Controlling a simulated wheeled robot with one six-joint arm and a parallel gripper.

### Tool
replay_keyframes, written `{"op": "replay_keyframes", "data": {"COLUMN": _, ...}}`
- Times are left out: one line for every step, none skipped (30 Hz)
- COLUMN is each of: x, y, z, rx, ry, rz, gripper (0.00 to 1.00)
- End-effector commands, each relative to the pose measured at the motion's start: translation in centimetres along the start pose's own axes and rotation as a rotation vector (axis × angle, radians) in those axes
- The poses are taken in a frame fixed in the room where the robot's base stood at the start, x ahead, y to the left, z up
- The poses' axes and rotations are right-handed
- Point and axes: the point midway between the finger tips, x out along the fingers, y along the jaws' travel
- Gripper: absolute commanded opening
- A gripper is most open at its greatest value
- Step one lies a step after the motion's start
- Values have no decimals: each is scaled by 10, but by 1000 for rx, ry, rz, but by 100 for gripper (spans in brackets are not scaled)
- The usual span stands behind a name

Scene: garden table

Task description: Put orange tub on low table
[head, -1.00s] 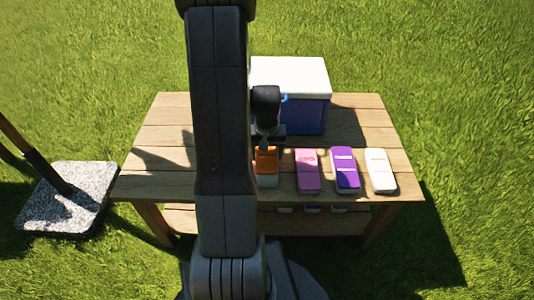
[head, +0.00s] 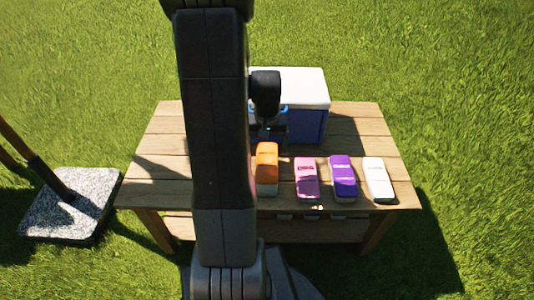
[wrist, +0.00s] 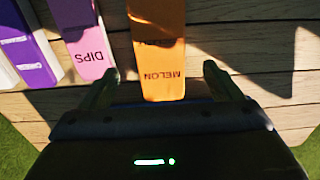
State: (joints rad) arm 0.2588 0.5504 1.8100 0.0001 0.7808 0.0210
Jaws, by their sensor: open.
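The orange tub (head: 266,163) stands on the wooden table (head: 150,190), leftmost in a row of tubs and partly behind my arm. In the wrist view the orange tub (wrist: 160,45) reads "MELON" and lies ahead, between the lines of my two spread fingers. My gripper (head: 268,133) is at the far side of the orange tub; its fingers (wrist: 160,84) are apart and hold nothing. Whether they touch the tub's sides, I cannot tell. Only one table shows; I cannot tell whether it is the low table.
A pink tub (head: 306,178), a purple tub (head: 343,177) and a white tub (head: 379,179) stand right of the orange one. A white-and-blue cooler (head: 308,90) stands behind my gripper. A stone base (head: 65,205) with a pole is on the grass at left.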

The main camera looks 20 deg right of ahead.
Motion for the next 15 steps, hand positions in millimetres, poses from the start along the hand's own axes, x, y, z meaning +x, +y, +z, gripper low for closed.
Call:
{"op": "replay_keyframes", "data": {"x": -13, "y": 0, "z": -1, "rx": 0, "ry": 4, "rz": 0, "gripper": 85}}
{"op": "replay_keyframes", "data": {"x": -18, "y": 0, "z": 0, "rx": 0, "ry": 3, "rz": 0, "gripper": 85}}
{"op": "replay_keyframes", "data": {"x": -24, "y": 0, "z": -1, "rx": 0, "ry": 4, "rz": 0, "gripper": 85}}
{"op": "replay_keyframes", "data": {"x": -28, "y": 0, "z": -1, "rx": 0, "ry": 3, "rz": 0, "gripper": 85}}
{"op": "replay_keyframes", "data": {"x": -31, "y": 0, "z": -1, "rx": 0, "ry": 3, "rz": 0, "gripper": 85}}
{"op": "replay_keyframes", "data": {"x": -34, "y": 0, "z": -1, "rx": 0, "ry": 2, "rz": 0, "gripper": 85}}
{"op": "replay_keyframes", "data": {"x": -36, "y": 0, "z": 0, "rx": 0, "ry": 2, "rz": 0, "gripper": 85}}
{"op": "replay_keyframes", "data": {"x": -38, "y": 0, "z": 0, "rx": 0, "ry": 1, "rz": 0, "gripper": 85}}
{"op": "replay_keyframes", "data": {"x": -40, "y": 0, "z": 0, "rx": 0, "ry": 0, "rz": 0, "gripper": 85}}
{"op": "replay_keyframes", "data": {"x": -40, "y": 0, "z": 0, "rx": 0, "ry": 0, "rz": 0, "gripper": 85}}
{"op": "replay_keyframes", "data": {"x": -41, "y": 0, "z": 0, "rx": 0, "ry": 0, "rz": 0, "gripper": 85}}
{"op": "replay_keyframes", "data": {"x": -41, "y": 0, "z": 0, "rx": 0, "ry": 0, "rz": 0, "gripper": 85}}
{"op": "replay_keyframes", "data": {"x": -41, "y": 0, "z": 0, "rx": 0, "ry": 0, "rz": 0, "gripper": 85}}
{"op": "replay_keyframes", "data": {"x": -41, "y": 0, "z": 0, "rx": 0, "ry": 0, "rz": 0, "gripper": 85}}
{"op": "replay_keyframes", "data": {"x": -41, "y": 0, "z": 0, "rx": 0, "ry": 0, "rz": 0, "gripper": 85}}
